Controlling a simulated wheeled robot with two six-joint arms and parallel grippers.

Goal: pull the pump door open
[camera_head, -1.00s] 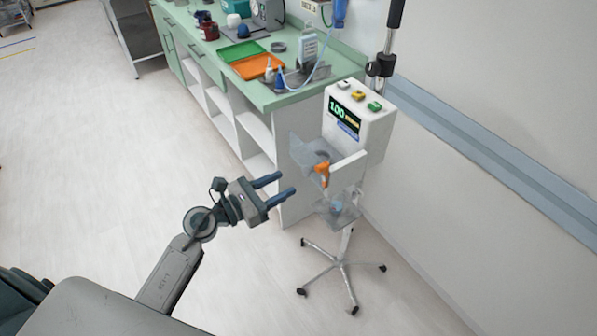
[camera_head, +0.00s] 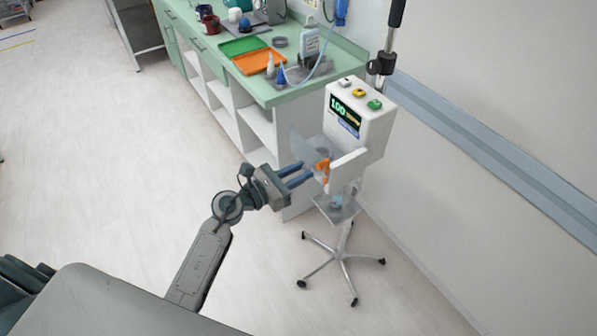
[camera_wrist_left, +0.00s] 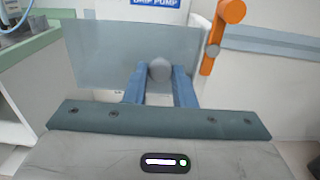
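The white drip pump (camera_head: 360,120) stands on a wheeled pole, its display lit. Its door (camera_head: 308,148) is a see-through grey panel at the pump's left front, standing out from the body. It also fills the upper left of the left wrist view (camera_wrist_left: 105,55). A round grey knob (camera_wrist_left: 160,69) on it sits between my two blue fingertips. My left gripper (camera_head: 308,171) is open around the knob; I cannot tell whether the fingers touch it. An orange lever (camera_wrist_left: 222,30) is right of the door. My right gripper is out of view.
A green counter (camera_head: 345,62) with an orange tray (camera_head: 259,62), a green tray (camera_head: 240,46) and bottles stands behind the pump. A small grey tray (camera_head: 337,208) is under the pump. The wheeled base (camera_head: 341,260) spreads below. Floor on the left is clear.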

